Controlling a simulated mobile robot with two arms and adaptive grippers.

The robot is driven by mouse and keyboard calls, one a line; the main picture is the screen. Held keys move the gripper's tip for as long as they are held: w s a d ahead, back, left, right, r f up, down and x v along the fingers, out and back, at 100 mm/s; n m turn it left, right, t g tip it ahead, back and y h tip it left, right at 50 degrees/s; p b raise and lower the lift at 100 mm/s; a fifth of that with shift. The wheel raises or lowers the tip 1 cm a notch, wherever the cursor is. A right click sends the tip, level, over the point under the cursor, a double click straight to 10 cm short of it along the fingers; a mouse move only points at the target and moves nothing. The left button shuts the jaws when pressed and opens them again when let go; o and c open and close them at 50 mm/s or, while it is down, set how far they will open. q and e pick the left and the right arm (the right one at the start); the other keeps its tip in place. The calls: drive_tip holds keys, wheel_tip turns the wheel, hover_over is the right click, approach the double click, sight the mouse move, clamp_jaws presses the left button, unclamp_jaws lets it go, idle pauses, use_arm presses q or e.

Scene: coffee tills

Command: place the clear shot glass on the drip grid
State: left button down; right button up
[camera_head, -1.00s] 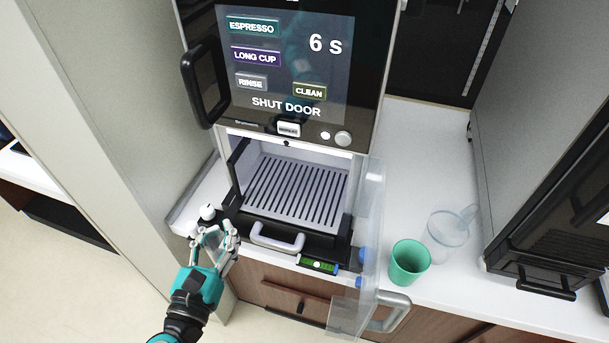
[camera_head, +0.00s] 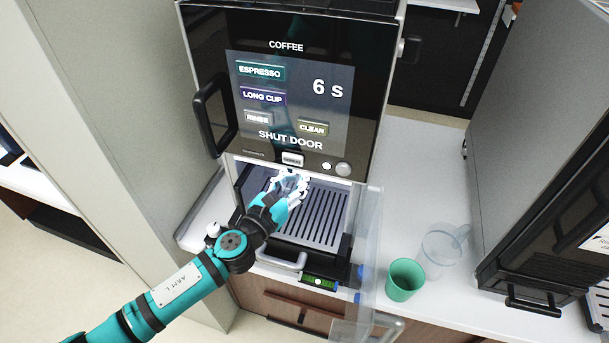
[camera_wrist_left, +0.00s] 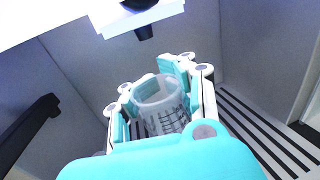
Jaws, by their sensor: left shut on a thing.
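My left gripper (camera_head: 290,184) reaches into the coffee machine's open bay, above the back part of the drip grid (camera_head: 318,222). It is shut on the clear shot glass (camera_wrist_left: 161,103), which shows upright between its fingers in the left wrist view, with markings on its side. In the head view the fingers mostly hide the glass. The slatted grid also shows in the left wrist view (camera_wrist_left: 262,130), below and to the right of the glass. A dark spout (camera_wrist_left: 145,32) is above and beyond the glass. My right gripper is not in view.
The clear door (camera_head: 368,250) stands open on the bay's right. A green cup (camera_head: 405,279) and a clear jug (camera_head: 443,243) stand on the counter to the right. The machine's screen (camera_head: 290,105) reads "SHUT DOOR". A dark handle (camera_head: 212,117) juts out at left.

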use_arm(q)
drive_tip(key=x, duration=0.4)
drive_tip(key=shift+f+b, duration=0.85)
drive_tip(key=shift+f, duration=0.95)
drive_tip(key=shift+f, duration=0.1)
drive_tip(key=c, duration=1)
unclamp_jaws()
